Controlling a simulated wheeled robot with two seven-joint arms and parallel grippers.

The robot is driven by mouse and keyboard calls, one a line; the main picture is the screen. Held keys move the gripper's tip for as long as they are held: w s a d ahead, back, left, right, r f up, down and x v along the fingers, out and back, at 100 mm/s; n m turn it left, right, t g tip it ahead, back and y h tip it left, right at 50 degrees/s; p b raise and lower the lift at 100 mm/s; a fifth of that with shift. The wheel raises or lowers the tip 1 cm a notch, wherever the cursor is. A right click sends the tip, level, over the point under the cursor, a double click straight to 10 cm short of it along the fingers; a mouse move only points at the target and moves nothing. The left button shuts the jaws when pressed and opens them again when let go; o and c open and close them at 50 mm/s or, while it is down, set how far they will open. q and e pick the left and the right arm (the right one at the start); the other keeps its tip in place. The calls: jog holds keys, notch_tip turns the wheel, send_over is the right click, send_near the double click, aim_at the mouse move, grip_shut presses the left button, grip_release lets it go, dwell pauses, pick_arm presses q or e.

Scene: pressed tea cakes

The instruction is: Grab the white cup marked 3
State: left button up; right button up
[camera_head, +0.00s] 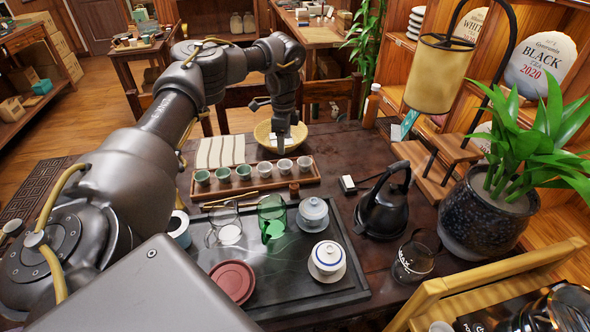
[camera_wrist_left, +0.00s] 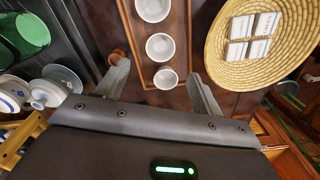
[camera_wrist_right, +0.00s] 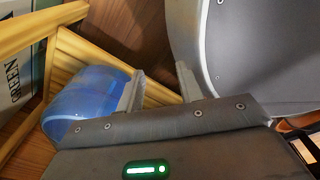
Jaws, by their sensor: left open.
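A row of cups stands on a long wooden tray (camera_head: 285,184) at the back of the table. Three are green, on the left; three are white, on the right: a white cup (camera_head: 264,169), another white cup (camera_head: 285,166) and the end white cup (camera_head: 305,163). No number is readable on any. My left gripper (camera_head: 286,146) is open above the white end of the row. In the left wrist view its fingers lie either side of the end white cup (camera_wrist_left: 165,78), apparently without touching. My right gripper (camera_wrist_right: 160,88) is open and empty, beside a blue translucent object (camera_wrist_right: 88,103).
A round woven basket (camera_head: 264,137) with pale blocks lies just behind the tray. A black tea tray (camera_head: 340,288) with a green glass pitcher (camera_head: 271,214) and lidded bowls is in front. A dark kettle (camera_head: 382,208) stands to the right.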

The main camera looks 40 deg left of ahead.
pick_arm(q)
jog(key=b, duration=0.2)
send_over(285, 165)
jog(key=d, duration=0.1)
jog(key=f, duration=0.3)
jog(key=s+f, duration=0.1)
jog(key=f, duration=0.1)
jog(key=shift+f, duration=0.35)
jog(key=shift+w+f, duration=0.1)
jog(key=shift+f, duration=0.1)
jog(key=shift+d, duration=0.1)
jog(key=f, duration=0.4)
jog(key=shift+s+f, duration=0.25)
jog(key=shift+f, duration=0.25)
pick_arm(e)
jog(key=shift+w+d+f, duration=0.45)
jog(key=shift+d+f, duration=0.1)
jog(key=shift+f, duration=0.1)
jog(key=shift+w+d+f, duration=0.4)
jog(key=shift+d+f, duration=0.15)
jog(key=shift+f, duration=0.05)
